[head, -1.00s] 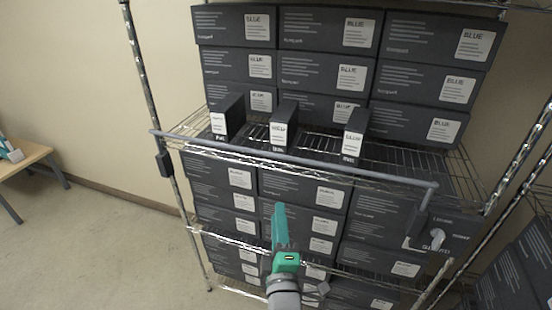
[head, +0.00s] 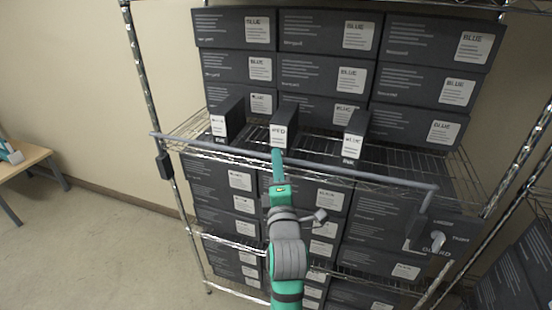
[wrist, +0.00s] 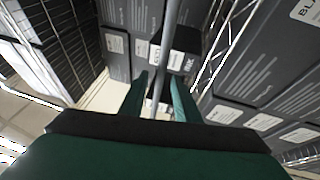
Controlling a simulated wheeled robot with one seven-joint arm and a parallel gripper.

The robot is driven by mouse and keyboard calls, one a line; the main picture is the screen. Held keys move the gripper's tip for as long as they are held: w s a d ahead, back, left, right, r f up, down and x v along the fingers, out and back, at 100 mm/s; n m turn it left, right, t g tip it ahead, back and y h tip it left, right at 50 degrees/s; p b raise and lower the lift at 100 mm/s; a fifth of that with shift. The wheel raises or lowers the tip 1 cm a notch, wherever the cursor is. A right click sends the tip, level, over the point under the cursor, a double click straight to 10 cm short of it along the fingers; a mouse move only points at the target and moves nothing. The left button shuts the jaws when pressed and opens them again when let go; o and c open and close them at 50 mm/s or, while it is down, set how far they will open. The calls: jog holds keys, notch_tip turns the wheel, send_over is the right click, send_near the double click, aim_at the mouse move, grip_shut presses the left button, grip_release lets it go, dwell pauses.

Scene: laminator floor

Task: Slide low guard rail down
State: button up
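The low guard rail (head: 350,171) is a thin grey bar across the front of the middle wire shelf, sloping slightly down to the right in the head view. My gripper (head: 278,156) is at the rail, left of its middle. In the wrist view the rail (wrist: 165,50) runs between the two green fingers of my gripper (wrist: 157,82). The fingers are apart, with a gap beside the rail, and do not appear closed on it. The fingertips are partly hard to make out in the head view.
Dark boxes with white labels (head: 330,30) fill the rack above and below. Three narrow boxes (head: 278,135) stand on the shelf behind the rail. A box with a light knob (head: 437,240) is at the rail's right end. A wooden table (head: 22,158) stands far left; floor there is clear.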

jog(key=shift+w+r, duration=0.2)
jog(key=shift+w, duration=1.1)
jog(key=shift+c, duration=0.2)
grip_shut()
